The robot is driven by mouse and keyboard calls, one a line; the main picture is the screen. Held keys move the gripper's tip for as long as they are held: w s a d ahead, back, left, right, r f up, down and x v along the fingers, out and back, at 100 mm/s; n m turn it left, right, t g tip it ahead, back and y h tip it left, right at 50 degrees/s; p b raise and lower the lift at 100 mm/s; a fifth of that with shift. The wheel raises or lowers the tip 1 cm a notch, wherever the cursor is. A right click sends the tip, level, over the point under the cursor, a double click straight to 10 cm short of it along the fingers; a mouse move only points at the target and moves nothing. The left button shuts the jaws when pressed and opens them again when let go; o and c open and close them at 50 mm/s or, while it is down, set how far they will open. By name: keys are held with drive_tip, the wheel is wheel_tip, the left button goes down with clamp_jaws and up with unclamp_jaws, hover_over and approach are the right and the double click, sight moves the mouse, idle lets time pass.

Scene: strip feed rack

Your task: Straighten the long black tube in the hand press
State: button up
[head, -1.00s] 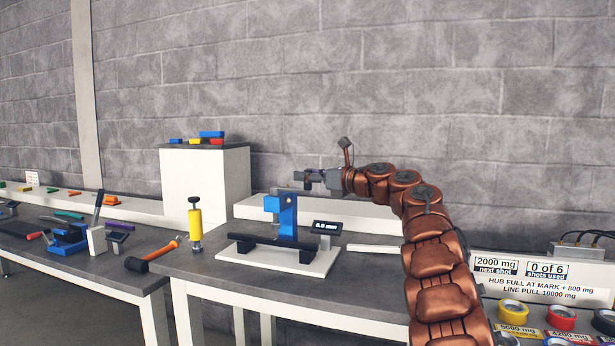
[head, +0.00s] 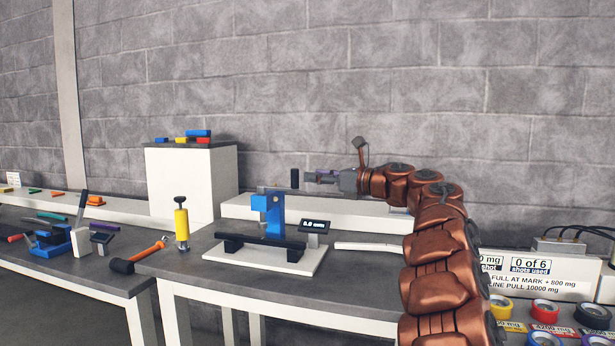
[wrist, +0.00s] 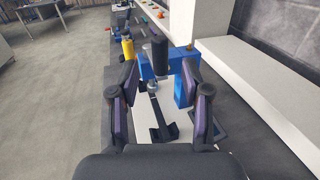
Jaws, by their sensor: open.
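The blue hand press (head: 273,214) stands on a white base plate (head: 222,254) on the table. The long black tube (head: 262,239) lies across two dark supports under the press. In the wrist view the tube (wrist: 157,115) runs below and between my fingers. A black upright cylinder, which looks like the press's grip (head: 294,178), stands above the press; its link to the press cannot be made out. It also shows in the wrist view (wrist: 159,55), beyond my fingertips. My gripper (head: 306,178) is open and empty, just right of the grip. The display (head: 315,226) is too small to read surely.
A yellow-bodied tool (head: 182,224) stands left of the press, and an orange-and-black hammer (head: 138,257) lies beside it. A pale bar (head: 372,246) lies to the right. A raised white ledge (head: 310,208) runs behind the press. Tape rolls (head: 543,310) sit at right.

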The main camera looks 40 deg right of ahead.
drive_tip(key=shift+v, duration=2.3)
